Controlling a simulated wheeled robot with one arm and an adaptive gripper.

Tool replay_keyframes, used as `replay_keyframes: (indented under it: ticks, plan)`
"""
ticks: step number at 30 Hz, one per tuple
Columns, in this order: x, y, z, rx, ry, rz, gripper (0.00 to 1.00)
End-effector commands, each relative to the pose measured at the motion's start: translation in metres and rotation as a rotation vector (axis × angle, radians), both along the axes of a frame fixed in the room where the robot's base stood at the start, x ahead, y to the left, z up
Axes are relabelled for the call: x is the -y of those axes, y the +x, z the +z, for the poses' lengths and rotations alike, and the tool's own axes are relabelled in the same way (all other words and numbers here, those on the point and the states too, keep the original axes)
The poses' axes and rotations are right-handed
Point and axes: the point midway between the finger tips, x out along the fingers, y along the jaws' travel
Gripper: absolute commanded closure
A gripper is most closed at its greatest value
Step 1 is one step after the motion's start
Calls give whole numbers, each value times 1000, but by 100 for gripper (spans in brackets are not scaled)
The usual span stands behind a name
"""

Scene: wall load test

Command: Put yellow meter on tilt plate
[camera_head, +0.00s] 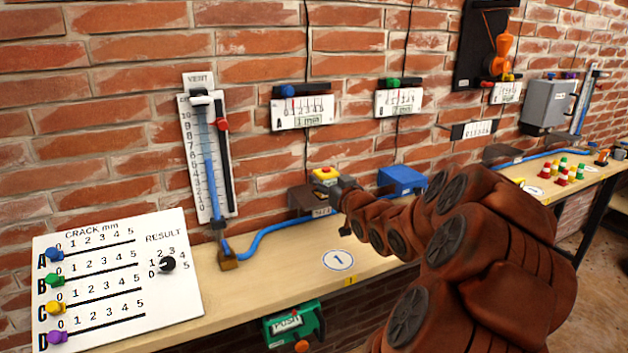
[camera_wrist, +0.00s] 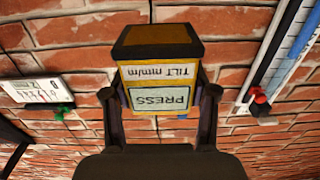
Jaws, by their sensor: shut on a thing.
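The yellow meter (camera_head: 324,174) is at the wall above the bench in the head view, with a red spot on its top. In the wrist view the yellow meter (camera_wrist: 158,77) shows a "TILT mm/m" label and a pale "PRESS" panel, both upside down. My gripper (camera_wrist: 157,92) is shut on its two sides. In the head view my gripper (camera_head: 344,186) reaches in from the right. A dark brown bracket (camera_head: 300,200) with a partly hidden label is just below the meter; it may be the tilt plate. I cannot tell whether the meter touches it.
A blue box (camera_head: 402,178) is close to the right of my gripper. A blue tube (camera_head: 280,228) runs along the bench from a vertical gauge (camera_head: 208,155). A white result board (camera_head: 118,280) stands at the left. The bench (camera_head: 290,258) is clear around the round "1" mark.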

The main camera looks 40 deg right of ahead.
Motion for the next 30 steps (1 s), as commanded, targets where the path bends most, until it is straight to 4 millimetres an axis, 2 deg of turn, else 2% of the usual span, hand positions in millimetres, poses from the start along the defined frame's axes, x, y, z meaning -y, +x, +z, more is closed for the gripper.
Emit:
replay_keyframes:
  ticks: [1,9,15,23,30]
  plan:
    - [3,10,2,1,-3,2,92]
    - [22,51,-2,3,-3,0,92]
    - [30,72,-6,1,-1,1,92]
    - [33,77,-11,3,-1,-1,92]
    - [33,77,-39,-1,1,0,92]
